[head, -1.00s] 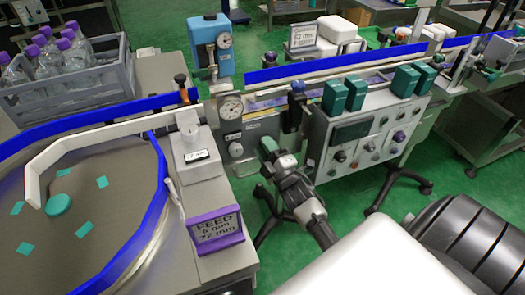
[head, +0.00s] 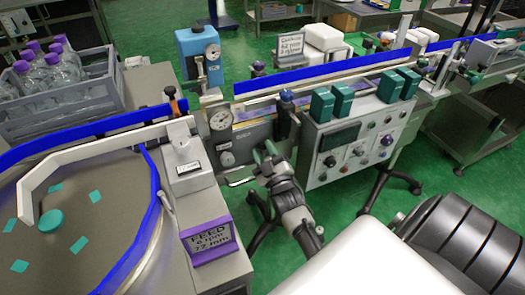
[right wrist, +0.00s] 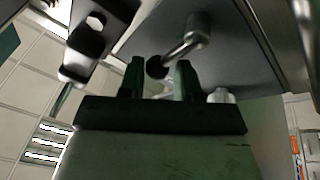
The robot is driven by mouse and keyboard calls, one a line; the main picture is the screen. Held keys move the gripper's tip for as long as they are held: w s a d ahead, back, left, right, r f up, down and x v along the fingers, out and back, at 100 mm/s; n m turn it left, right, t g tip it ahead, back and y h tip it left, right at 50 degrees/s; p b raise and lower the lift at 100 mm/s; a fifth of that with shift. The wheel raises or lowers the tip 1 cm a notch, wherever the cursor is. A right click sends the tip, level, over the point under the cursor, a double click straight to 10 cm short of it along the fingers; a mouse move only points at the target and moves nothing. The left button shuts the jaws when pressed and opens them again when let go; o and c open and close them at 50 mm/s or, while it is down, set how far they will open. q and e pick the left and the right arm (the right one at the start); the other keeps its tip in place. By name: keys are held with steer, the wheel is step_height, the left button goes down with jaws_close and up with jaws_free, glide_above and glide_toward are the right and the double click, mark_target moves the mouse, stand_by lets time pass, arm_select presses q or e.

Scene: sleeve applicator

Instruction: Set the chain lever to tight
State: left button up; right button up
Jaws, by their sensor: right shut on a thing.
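My right gripper (head: 264,153) reaches up to the front of the grey machine, just below its guide rail and left of the control panel (head: 350,145). In the right wrist view its two dark green fingers (right wrist: 158,80) stand on either side of a dark ball knob (right wrist: 156,67). The knob sits on the end of a short metal lever (right wrist: 187,40), which comes down from a pivot at upper right. The gripper is shut on this knob. In the head view the gripper hides the knob, and I cannot read any lever marking. My left gripper is not in view.
A round dial gauge (head: 220,120) is on the machine left of the gripper. A turntable (head: 90,215) with a purple FEED sign (head: 210,240) stands at left. A crate of bottles (head: 65,95) is behind it. Green floor lies below the gripper.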

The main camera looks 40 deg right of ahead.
steer(key=shift+d, duration=0.25)
steer(key=o, duration=0.6)
steer(key=shift+o, duration=0.2)
steer(key=shift+d, duration=0.1)
steer(key=shift+s+f, duration=0.1)
steer(key=shift+s+f, duration=0.15)
steer(key=v, duration=1)
steer(key=shift+s+a+b, duration=0.15)
steer(key=shift+a+b, duration=0.1)
steer(key=shift+b, duration=0.05)
